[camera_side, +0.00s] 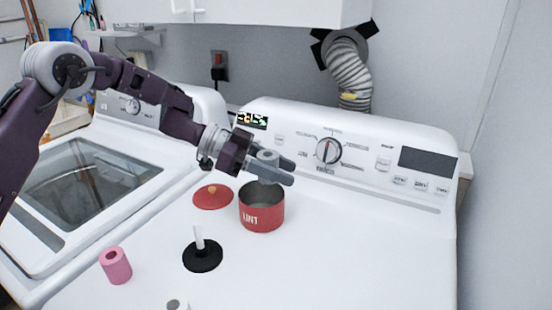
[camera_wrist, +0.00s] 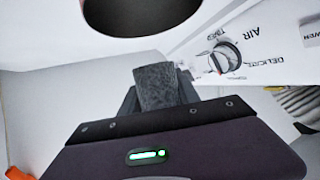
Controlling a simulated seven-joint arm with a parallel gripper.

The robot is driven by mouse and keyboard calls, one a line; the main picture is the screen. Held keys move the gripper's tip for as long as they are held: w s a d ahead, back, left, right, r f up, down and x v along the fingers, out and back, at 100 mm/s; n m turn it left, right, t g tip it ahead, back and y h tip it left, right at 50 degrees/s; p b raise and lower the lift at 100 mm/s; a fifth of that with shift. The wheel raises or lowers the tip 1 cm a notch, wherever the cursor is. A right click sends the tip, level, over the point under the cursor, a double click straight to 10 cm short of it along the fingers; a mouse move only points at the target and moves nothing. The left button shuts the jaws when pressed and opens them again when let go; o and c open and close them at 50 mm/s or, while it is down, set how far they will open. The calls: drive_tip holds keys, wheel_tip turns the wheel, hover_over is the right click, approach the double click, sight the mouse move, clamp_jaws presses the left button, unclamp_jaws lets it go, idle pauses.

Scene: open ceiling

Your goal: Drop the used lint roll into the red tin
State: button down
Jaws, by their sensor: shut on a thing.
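My gripper (camera_side: 281,170) is shut on a grey used lint roll (camera_side: 267,157) and holds it above the red tin. In the wrist view the roll (camera_wrist: 157,84) looks dark grey and fuzzy between the two fingers. The red tin (camera_side: 264,218), with LINT on its side, stands open on the white machine top. The roll is above the tin's rear rim, clear of it. I cannot tell whether it is centred over the opening.
A black stand with a white post (camera_side: 203,257), a pink roll (camera_side: 116,266) and a white roll (camera_side: 177,304) are in front. The control panel (camera_side: 350,157) rises behind.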

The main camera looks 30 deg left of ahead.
drive_tip(key=shift+f, duration=0.7)
drive_tip(key=c, duration=0.8)
unclamp_jaws()
drive_tip(key=v, duration=0.7)
